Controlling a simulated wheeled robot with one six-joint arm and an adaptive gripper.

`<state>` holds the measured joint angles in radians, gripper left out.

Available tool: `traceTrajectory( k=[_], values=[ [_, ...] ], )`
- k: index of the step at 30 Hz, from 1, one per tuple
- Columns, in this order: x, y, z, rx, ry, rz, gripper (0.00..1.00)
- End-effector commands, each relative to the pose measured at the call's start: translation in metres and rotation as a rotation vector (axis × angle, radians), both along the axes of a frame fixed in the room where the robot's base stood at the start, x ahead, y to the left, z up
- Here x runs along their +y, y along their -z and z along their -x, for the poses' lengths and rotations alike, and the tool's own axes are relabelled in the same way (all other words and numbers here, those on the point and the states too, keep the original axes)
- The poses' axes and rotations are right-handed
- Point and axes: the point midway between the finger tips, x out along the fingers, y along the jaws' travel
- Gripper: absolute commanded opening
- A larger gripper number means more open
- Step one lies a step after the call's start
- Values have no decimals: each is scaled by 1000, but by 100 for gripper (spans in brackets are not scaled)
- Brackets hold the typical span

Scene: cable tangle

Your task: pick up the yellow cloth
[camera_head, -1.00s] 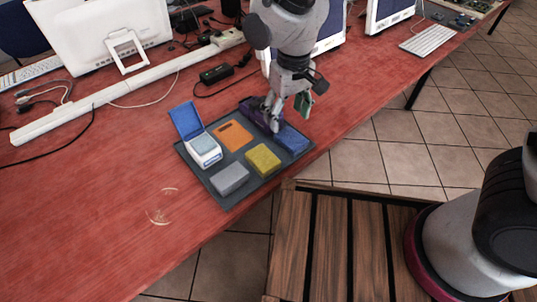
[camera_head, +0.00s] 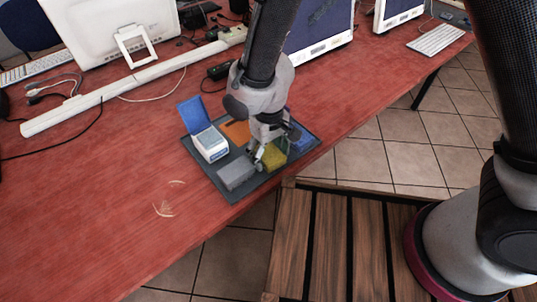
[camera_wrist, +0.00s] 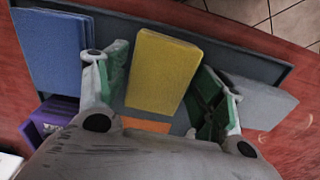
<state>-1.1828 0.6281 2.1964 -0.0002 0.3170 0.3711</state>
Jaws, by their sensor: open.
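The yellow cloth (camera_wrist: 161,70) is a folded block lying on a dark grey tray (camera_wrist: 255,64). In the head view the cloth (camera_head: 274,157) is partly hidden behind my gripper (camera_head: 262,160). In the wrist view my gripper (camera_wrist: 160,98) is open, with one green-padded finger on the left of the cloth and the other on its right. The cloth appears between the fingertips. I cannot tell whether the fingers touch it.
On the tray are a blue block (camera_wrist: 48,50), a grey block (camera_wrist: 257,104) and an orange item (camera_head: 236,131). A white box with an open blue lid (camera_head: 210,143) stands at the tray's left. The red table (camera_head: 100,220) is clear at front left.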

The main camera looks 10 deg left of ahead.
Motion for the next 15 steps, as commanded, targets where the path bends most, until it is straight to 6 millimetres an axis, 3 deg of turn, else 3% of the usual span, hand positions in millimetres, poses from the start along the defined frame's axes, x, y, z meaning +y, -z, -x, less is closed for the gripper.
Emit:
traceTrajectory(
  k=[1, 6, 15],
  values=[
    [0, 0, 0, 0, 0, 0, 68],
    [0, 0, 0, 0, 0, 0, 37],
    [0, -2, 0, 0, 0, 0, 36]
  ],
)
